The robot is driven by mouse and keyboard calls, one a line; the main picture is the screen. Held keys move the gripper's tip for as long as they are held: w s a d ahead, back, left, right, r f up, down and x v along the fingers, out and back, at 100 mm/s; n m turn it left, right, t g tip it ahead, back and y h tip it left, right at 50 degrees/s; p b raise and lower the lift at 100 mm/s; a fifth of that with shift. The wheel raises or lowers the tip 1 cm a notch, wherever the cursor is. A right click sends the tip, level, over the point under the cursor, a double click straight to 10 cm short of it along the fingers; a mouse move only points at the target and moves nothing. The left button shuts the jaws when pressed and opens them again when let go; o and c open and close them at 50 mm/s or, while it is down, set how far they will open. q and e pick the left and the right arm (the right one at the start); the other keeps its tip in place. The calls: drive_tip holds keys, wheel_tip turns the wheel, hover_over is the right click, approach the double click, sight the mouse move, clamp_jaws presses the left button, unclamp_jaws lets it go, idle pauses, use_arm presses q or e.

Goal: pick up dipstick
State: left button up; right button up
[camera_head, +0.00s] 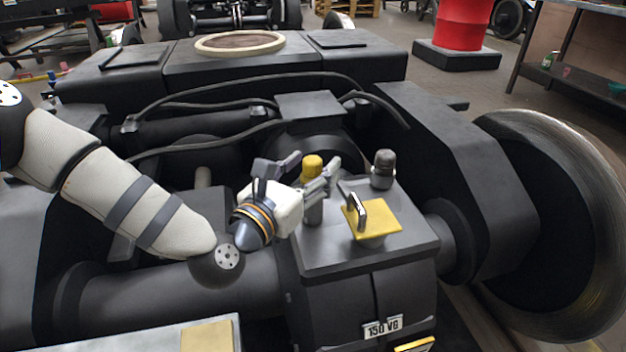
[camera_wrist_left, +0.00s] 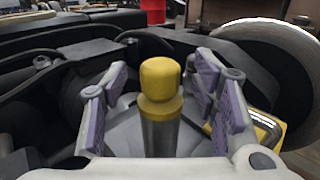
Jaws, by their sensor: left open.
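The dipstick appears to be the yellow-capped grey post (camera_head: 312,166) standing upright on top of the dark gearbox housing (camera_head: 335,250). It also shows in the left wrist view (camera_wrist_left: 160,82), in the middle, with its yellow head up. My left gripper (camera_head: 308,174) is open at the post, with one finger on each side of it. In the left wrist view a gap shows between each finger and the yellow head. My right gripper is not in view.
A yellow plate with a metal handle (camera_head: 380,222) and a dark rounded cap (camera_head: 384,168) sit close by on the housing. Dark hoses (camera_head: 215,104) run behind. A large wheel (camera_head: 550,220) stands at the right. A red drum (camera_head: 463,24) is farther back.

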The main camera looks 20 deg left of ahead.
use_arm(q)
drive_tip(key=shift+w, duration=0.4)
clamp_jaws()
